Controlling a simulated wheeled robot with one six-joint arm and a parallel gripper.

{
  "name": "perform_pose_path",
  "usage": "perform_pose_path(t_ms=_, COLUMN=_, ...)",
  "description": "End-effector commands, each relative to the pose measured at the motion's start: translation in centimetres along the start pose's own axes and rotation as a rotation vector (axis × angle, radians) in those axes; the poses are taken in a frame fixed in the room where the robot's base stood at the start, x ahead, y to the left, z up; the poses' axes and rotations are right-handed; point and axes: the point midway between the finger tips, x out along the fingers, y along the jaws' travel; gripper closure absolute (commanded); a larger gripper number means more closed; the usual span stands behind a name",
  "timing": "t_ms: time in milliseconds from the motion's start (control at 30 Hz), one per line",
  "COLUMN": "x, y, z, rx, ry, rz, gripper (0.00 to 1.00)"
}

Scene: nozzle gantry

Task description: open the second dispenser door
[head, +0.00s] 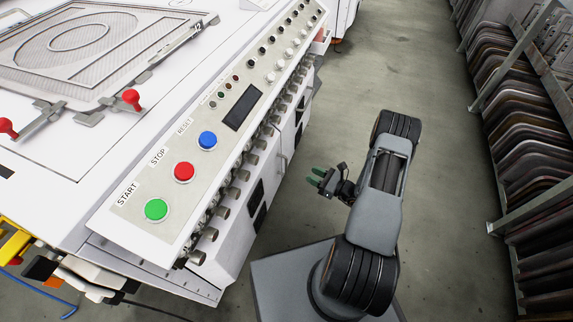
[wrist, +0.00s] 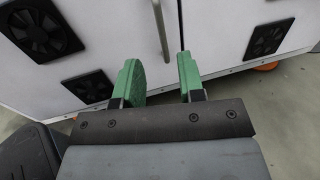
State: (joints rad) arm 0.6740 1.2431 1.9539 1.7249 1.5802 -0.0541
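White cabinet doors (head: 262,196) stand under the sloping control panel, and their fronts look shut. A vertical grey bar handle (head: 283,164) is on the door front; in the wrist view the handle (wrist: 161,28) is at the top, close to a seam between two panels. My gripper (head: 316,177) is to the right of the handle and apart from it. In the wrist view my gripper (wrist: 160,68) has two green fingers with a clear gap between them, empty, and the handle is beyond that gap. Which door counts as the second dispenser door I cannot tell.
A row of cylindrical knobs (head: 232,192) sticks out under the panel edge. Black fan vents (wrist: 268,38) are set in the doors. A rack of dark boards (head: 508,130) stands at the right.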

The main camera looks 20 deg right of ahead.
Motion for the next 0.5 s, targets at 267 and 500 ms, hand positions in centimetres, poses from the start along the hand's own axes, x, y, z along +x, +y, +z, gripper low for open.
perform_pose_path(t_ms=267, x=5.5, y=0.2, z=-0.2, rx=-0.003, ry=0.0, rz=0.008, gripper=0.64)
perform_pose_path(t_ms=500, x=9.5, y=0.2, z=-0.1, rx=-0.003, ry=0.0, rz=0.007, gripper=0.64)
